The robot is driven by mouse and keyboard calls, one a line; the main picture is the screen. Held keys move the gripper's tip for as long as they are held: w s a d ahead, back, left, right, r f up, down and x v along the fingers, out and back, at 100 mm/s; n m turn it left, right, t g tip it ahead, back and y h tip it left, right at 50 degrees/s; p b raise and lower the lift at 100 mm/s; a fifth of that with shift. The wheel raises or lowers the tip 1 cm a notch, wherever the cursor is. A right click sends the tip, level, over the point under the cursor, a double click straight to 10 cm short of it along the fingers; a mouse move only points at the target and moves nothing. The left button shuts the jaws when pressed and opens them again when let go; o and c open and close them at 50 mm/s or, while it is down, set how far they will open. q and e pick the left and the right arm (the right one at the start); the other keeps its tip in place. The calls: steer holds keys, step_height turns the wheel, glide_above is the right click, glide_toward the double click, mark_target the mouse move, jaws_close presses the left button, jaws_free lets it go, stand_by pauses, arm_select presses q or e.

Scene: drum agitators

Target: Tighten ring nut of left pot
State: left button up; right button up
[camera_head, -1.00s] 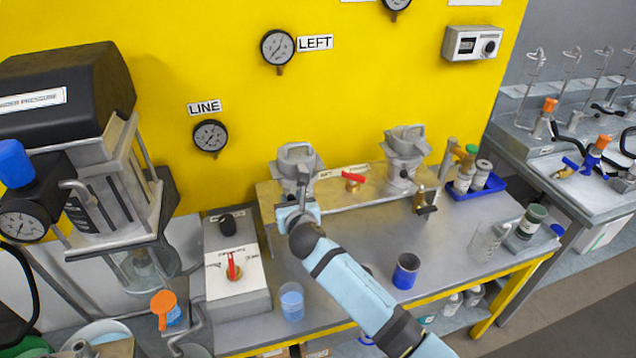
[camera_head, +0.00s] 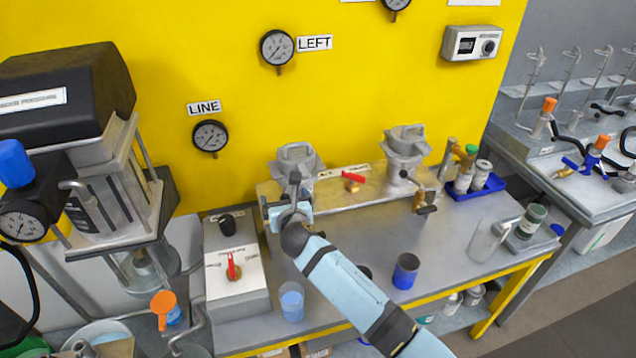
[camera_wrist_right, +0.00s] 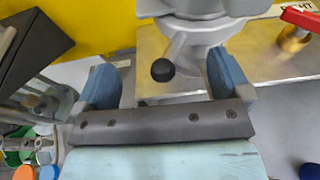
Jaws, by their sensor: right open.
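The left pot (camera_head: 298,158) is a grey metal vessel on the raised brass-coloured shelf by the yellow wall. Its grey ring-nut handle with a black ball knob (camera_wrist_right: 163,70) shows in the right wrist view, pointing towards me. My right gripper (camera_head: 291,201) is in front of the left pot, with its arm coming from the lower right. In the wrist view my right gripper (camera_wrist_right: 163,78) is open, its blue fingertips on either side of the knob with gaps to both. The arm partly hides the pot's lower part. My left gripper is not in view.
A second pot (camera_head: 404,150) stands to the right on the same shelf. A red-handled valve (camera_head: 352,178) sits between the pots. A blue cup (camera_head: 405,271), a beaker (camera_head: 292,301) and a control box with a red switch (camera_head: 232,270) stand nearer on the bench.

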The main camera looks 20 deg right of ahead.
steer(key=p+v, duration=0.5)
steer(key=v, duration=0.2)
stand_by(0.3)
stand_by(0.3)
steer(key=shift+s+f, duration=0.1)
steer(key=shift+f, duration=0.05)
